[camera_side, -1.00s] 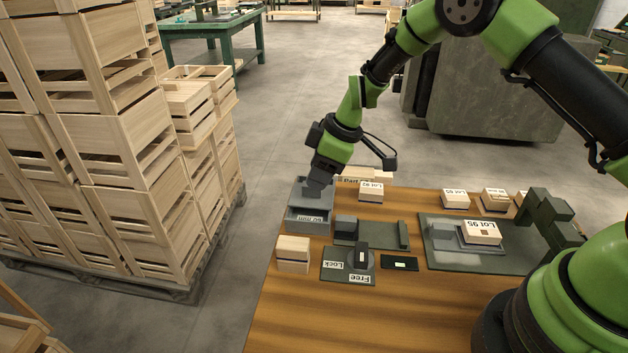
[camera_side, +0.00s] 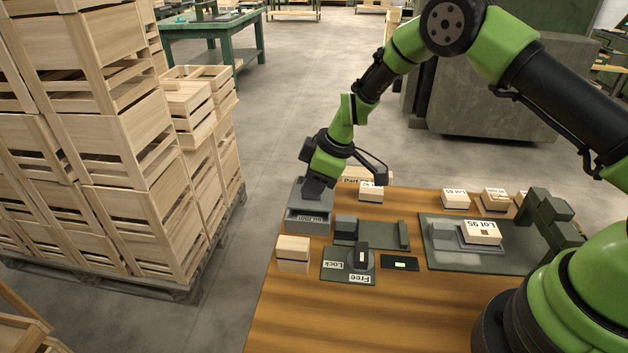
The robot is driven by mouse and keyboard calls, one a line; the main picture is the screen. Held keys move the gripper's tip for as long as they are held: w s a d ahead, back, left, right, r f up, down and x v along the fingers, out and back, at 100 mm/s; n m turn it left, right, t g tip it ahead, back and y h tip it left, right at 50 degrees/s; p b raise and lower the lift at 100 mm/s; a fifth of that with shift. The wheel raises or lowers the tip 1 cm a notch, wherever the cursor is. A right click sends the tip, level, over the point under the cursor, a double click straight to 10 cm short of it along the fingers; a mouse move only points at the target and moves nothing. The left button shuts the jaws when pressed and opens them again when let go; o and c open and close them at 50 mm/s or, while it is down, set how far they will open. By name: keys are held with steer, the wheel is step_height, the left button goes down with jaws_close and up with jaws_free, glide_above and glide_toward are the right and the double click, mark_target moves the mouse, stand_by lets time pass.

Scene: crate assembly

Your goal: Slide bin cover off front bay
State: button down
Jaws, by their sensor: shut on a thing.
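My gripper (camera_side: 314,194) points down at the bin's top and is shut on the cover. The fingers are grey against grey, so the contact itself is partly hidden.
A pale block (camera_side: 293,254) stands in front of the bin. A Lock/Free plate (camera_side: 340,274) with a dark lever lies to its right. A Lot 95 block (camera_side: 482,232) sits on a dark board. The near wooden table is clear.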

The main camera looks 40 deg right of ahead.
mark_target(303, 208)
steer(key=shift+s+a, duration=1.15)
steer(key=shift+a, duration=0.1)
steer(key=c, duration=1)
jaws_free()
steer(key=shift+c, duration=0.2)
steer(key=v, duration=1)
